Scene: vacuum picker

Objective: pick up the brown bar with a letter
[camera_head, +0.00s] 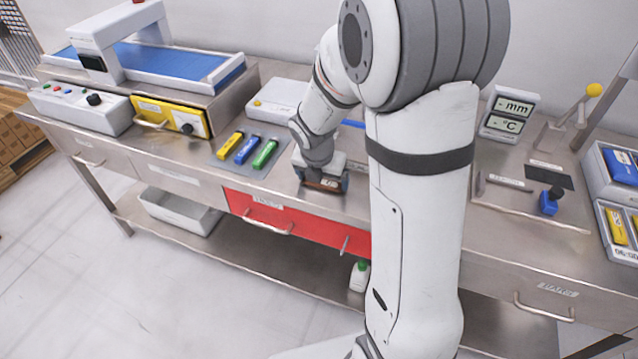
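My gripper (320,163) points down over the steel bench, at the right of the coloured bars. A dark brown piece (322,184) with a small pale mark shows directly at its lower end, close to the bench top. It looks like the brown bar, but the mark is too small to read. The fingers are not clear, so I cannot tell whether they are closed on it. A yellow bar (231,144), a blue bar (248,150) and a green bar (265,154) lie side by side on a grey mat (217,155) to the left.
A blue conveyor (170,60) and a yellow-fronted control box (172,116) stand at the left. At the right are a display stand (508,115), a lever with a yellow knob (593,90), a small blue item (549,201) and trays. A red drawer (300,222) is below. My arm hides the bench middle.

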